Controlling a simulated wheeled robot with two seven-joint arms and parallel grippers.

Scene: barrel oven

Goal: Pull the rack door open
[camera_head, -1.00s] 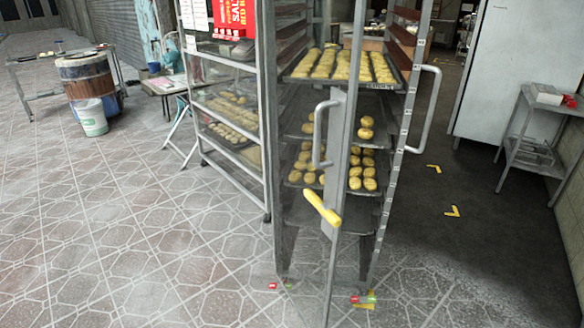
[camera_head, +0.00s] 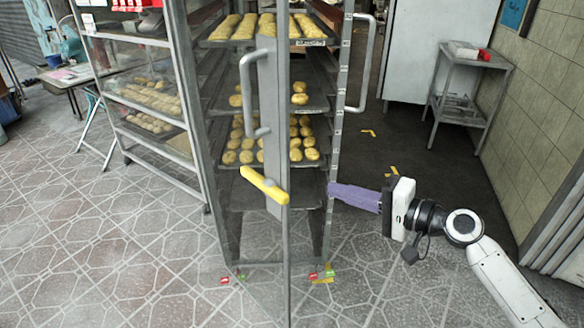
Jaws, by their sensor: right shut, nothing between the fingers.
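The rack door (camera_head: 286,140) is a transparent panel in a thin metal frame, seen nearly edge-on in front of the rack. It carries a grey bar handle (camera_head: 246,97) and a yellow lever handle (camera_head: 264,186). The tall metal rack (camera_head: 339,130) holds trays of pale dough pieces (camera_head: 240,150). My right gripper (camera_head: 332,193), with purple fingers, is shut and empty. In the picture it lies to the right of the yellow handle, its fingertips overlapping the rack's right post; whether it touches the post I cannot tell. My left gripper is out of view.
A side handle (camera_head: 362,62) sticks out from the rack's right side. A glazed display rack (camera_head: 150,100) stands to the left. A small metal table (camera_head: 470,90) stands at the back right near a tiled wall (camera_head: 535,120).

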